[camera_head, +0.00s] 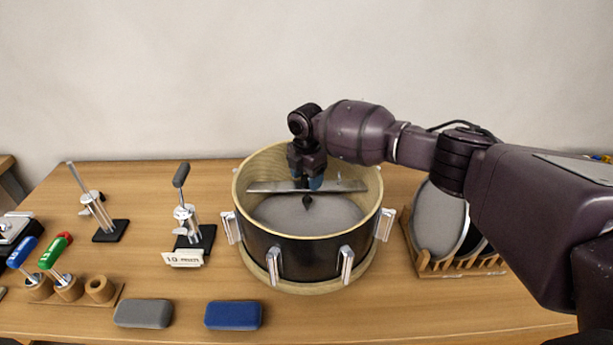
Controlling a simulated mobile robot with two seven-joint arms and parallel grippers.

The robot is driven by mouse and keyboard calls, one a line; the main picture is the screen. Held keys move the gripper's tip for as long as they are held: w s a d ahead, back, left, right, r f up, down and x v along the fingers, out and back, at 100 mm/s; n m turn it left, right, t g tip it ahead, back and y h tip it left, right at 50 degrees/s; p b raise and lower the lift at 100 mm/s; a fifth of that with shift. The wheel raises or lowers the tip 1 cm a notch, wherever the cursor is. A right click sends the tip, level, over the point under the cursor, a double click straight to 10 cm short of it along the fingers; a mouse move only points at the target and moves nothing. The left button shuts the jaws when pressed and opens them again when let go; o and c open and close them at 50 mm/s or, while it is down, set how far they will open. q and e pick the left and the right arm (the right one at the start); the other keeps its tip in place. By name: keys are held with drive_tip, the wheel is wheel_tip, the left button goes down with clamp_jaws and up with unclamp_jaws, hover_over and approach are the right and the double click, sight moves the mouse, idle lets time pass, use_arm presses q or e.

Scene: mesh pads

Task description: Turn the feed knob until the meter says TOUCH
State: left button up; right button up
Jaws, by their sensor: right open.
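A round black drum (305,262) with a pale wooden rim stands mid-table, with a grey pad (335,215) inside. A flat metal bar (348,186) spans the drum's inside. My right gripper (306,184) points down inside the drum at the middle of the bar, jaws open. A small dark part (307,201), which may be the feed knob, shows just below the fingertips; I cannot tell whether they touch it. A device (14,228) cut off at the left edge may be the meter; no reading is legible. My left gripper is out of view.
Two lever clamps (97,212) (186,212) on black bases stand left of the drum, one with a label card. A wooden holder carries green and blue handled tools. Grey and blue cases lie in front. A wooden rack (425,265) with round pads stands right, beneath my right arm.

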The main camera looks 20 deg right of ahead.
drive_tip(key=c, duration=0.9)
drive_tip(key=shift+r+m+p, duration=0.1)
drive_tip(key=shift+m+p, duration=0.45)
drive_tip(key=shift+m, duration=0.25)
drive_tip(key=m+p, duration=0.2)
drive_tip(key=m, duration=0.1)
drive_tip(key=shift+m+p, duration=0.35)
drive_tip(key=shift+m, duration=0.05)
drive_tip(key=shift+m+p, duration=0.6)
drive_tip(key=shift+m, duration=0.7)
